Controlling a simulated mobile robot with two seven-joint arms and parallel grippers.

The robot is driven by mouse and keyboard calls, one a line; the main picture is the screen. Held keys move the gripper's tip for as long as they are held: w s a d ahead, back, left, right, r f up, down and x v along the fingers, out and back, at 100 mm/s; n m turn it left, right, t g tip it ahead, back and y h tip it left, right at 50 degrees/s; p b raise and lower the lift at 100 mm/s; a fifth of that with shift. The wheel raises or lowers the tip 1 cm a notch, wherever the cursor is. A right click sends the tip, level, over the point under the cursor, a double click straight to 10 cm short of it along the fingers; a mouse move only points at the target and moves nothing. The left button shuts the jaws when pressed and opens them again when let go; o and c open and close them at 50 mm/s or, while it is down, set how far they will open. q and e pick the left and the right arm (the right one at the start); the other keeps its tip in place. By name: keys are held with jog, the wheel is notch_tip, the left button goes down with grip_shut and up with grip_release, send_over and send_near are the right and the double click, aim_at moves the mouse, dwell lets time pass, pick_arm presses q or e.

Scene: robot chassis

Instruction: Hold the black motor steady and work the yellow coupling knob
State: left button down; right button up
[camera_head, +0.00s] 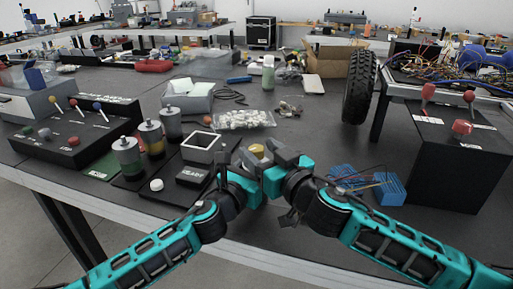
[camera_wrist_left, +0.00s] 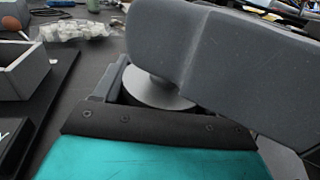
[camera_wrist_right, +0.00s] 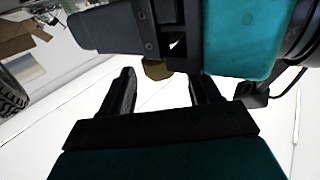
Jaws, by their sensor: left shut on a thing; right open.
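The yellow coupling knob (camera_head: 257,150) shows between the tips of my two grippers in the head view. It also shows, dark yellow, in the right wrist view (camera_wrist_right: 157,69), just beyond my right fingertips. My left gripper (camera_head: 243,168) is shut on the motor, which its fingers mostly hide. A grey round part (camera_wrist_left: 155,92) shows between the left fingers in the left wrist view; I cannot tell its exact part. My right gripper (camera_wrist_right: 165,92) is open, its two fingers spread apart with the knob past the gap, not clearly touched. The motor's black body is hidden.
An open square grey box (camera_head: 203,147) and several grey cylinders stand left of my grippers. A bag of white pieces (camera_head: 243,119) lies behind. A blue block with wires (camera_head: 350,180) and a black lever box (camera_head: 455,155) are at right. A tyre (camera_head: 360,88) stands behind.

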jog(key=shift+x, duration=1)
jog(key=shift+c, duration=0.3)
jog(key=c, duration=0.9)
jog(key=shift+a+m+t+h, duration=0.15)
jog(key=shift+m+t+h, duration=0.2)
jog(key=shift+h, duration=0.25)
jog(key=shift+m+t+h, duration=0.75)
jog(key=shift+m+h, duration=0.5)
jog(key=shift+h, duration=0.45)
jog(key=o, duration=1)
jog(key=shift+c, duration=0.2)
